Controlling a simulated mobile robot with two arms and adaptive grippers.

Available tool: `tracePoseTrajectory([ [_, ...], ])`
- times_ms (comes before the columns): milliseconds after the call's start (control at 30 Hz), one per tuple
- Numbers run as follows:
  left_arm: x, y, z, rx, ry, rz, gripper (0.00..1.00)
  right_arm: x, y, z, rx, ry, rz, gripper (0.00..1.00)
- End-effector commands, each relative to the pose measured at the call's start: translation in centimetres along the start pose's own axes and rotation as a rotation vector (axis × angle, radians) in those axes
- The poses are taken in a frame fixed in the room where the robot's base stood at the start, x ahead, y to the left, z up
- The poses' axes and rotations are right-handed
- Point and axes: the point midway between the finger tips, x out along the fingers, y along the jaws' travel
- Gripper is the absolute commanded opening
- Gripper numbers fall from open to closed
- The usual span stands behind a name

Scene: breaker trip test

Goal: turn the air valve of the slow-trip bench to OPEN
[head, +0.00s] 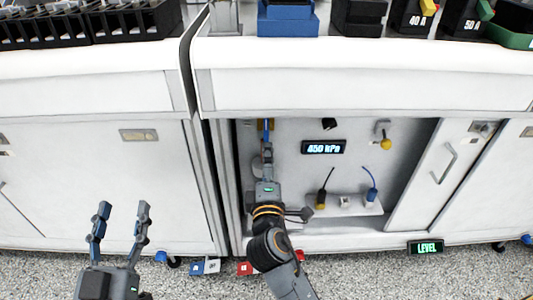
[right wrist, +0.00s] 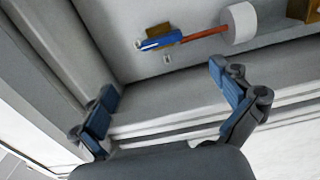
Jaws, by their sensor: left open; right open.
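The air valve shows in the right wrist view as a blue lever (right wrist: 160,42) on a brass body, roughly in line with a red rod (right wrist: 205,32) that runs to a white cylinder. The lever lies beyond the fingertips of my right gripper (right wrist: 162,82), which is open, empty and apart from it. In the head view my right arm reaches into the open cabinet, where its gripper (head: 266,158) partly hides the valve area. My left gripper (head: 122,208) is open and empty in front of the left cabinet.
The cabinet's back panel has a 450 kPa display (head: 323,147). Tools with blue and yellow parts stand on a white shelf (head: 345,203) to the right of my right arm. A cabinet door (head: 440,175) stands at the right. A LEVEL display (head: 426,247) sits low at the front.

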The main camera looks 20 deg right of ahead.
Motion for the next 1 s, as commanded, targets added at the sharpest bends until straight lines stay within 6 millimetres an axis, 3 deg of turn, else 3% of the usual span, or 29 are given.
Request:
tracePoseTrajectory([
  [633, 0.0, 0.0, 0.0, 0.0, 0.0, 0.0, 0.54, -0.8, -0.2, 0.0, 0.057, 0.028, -0.008, 1.0],
  [800, 0.0, 0.0, 0.0, 0.0, 0.0, 0.0, 0.54, -3.4, -0.4, -0.4, 0.418, 0.194, -0.05, 1.0],
  [1000, 0.0, 0.0, 0.0, 0.0, 0.0, 0.0, 0.54, -7.3, 2.1, -0.7, 0.91, 0.395, -0.105, 1.0],
])
